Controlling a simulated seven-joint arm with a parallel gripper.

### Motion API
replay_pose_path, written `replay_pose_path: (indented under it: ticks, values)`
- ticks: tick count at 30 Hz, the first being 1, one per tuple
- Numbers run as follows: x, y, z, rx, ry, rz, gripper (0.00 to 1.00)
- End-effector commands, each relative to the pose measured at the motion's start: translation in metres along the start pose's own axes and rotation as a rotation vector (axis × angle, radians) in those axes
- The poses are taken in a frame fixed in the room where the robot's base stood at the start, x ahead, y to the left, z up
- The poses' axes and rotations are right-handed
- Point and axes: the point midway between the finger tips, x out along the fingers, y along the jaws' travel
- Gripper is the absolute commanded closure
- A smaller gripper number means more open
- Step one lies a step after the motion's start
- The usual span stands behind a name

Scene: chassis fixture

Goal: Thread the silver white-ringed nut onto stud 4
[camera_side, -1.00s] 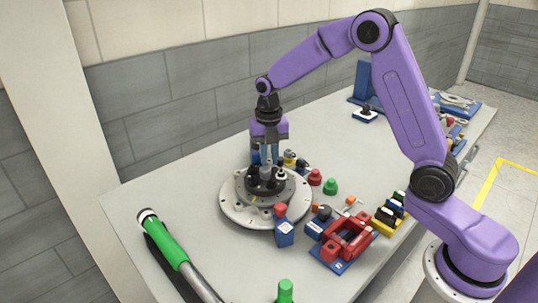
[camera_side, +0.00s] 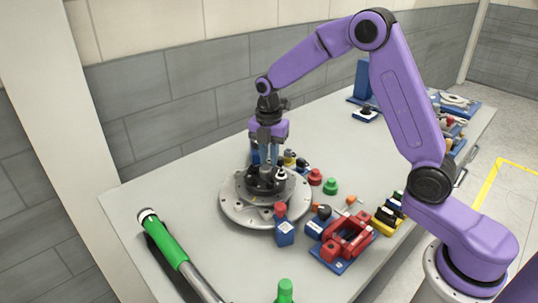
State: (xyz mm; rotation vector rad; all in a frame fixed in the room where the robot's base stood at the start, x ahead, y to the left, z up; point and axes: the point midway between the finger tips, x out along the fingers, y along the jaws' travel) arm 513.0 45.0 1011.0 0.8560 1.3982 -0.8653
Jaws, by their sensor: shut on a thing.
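My gripper (camera_side: 268,158) points straight down over the round grey chassis fixture (camera_side: 238,211) on the table. Its fingers are shut on a small silver nut (camera_side: 266,171) at the dark hub (camera_side: 262,186) in the middle of the fixture. The white ring on the nut is too small to make out. The studs around the hub are small and partly hidden by the fingers, and I cannot tell which one is stud 4. I cannot tell whether the nut is on a stud.
A blue block with a red top (camera_side: 284,231) stands at the fixture's front right. Red (camera_side: 315,177) and green (camera_side: 330,186) knobs and a red clamp on a blue base (camera_side: 346,239) are to the right. A green-handled tool (camera_side: 165,240) lies front left.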

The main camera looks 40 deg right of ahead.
Motion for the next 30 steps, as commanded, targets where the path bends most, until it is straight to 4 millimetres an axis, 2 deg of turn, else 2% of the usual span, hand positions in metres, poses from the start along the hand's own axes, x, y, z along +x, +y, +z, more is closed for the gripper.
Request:
replay_pose_path:
  ticks: [11, 21, 29, 30]
  values:
    - [0.0003, -0.0002, -0.0002, 0.045, 0.001, -0.001, 1.0]
    - [0.0013, -0.0001, -0.0001, 0.316, 0.003, 0.0, 1.0]
    - [0.0014, -0.0002, -0.0002, 0.34, 0.003, 0.0, 1.0]
    - [0.0014, -0.0002, -0.0001, 0.339, 0.003, -0.001, 0.74]
